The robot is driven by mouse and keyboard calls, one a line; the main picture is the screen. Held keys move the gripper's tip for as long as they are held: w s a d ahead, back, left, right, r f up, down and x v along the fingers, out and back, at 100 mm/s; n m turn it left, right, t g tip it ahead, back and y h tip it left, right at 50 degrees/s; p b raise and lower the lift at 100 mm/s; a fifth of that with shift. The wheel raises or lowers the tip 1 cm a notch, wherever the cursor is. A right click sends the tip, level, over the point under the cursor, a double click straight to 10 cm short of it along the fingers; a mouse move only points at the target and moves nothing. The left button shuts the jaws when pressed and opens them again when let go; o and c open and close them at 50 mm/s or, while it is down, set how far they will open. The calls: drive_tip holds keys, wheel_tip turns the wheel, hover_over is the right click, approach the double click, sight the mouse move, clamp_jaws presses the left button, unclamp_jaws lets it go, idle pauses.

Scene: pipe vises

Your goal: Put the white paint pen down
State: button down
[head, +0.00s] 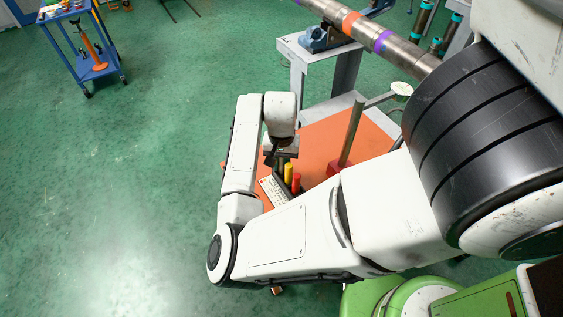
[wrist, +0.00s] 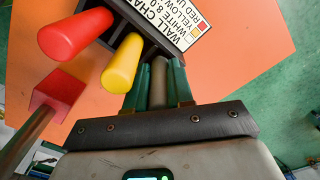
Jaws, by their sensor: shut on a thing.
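My gripper (wrist: 158,88) points down over the orange table top, its green fingers shut on a greyish, shaded cylinder, which I take for the white paint pen (wrist: 158,82). The pen's lower end is hidden, so I cannot tell whether it sits in the rack. The dark pen rack (wrist: 173,42) with a printed label (wrist: 196,20) is just beyond the fingertips. A yellow pen (wrist: 122,64) and a red pen (wrist: 75,33) stand in it, beside the gripper. In the head view my gripper (head: 282,158) is at the rack, close to the yellow pen (head: 288,173) and red pen (head: 296,183).
The orange table top (head: 322,142) carries a post on a red base (head: 340,167) right of the rack. A long pipe (head: 405,52) rests in a blue vise (head: 322,38) on a grey stand behind. A blue cart (head: 82,45) stands far left. Green floor at left is clear.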

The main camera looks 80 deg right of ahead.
drive_tip(key=shift+f, duration=0.1)
drive_tip(key=c, duration=1)
unclamp_jaws()
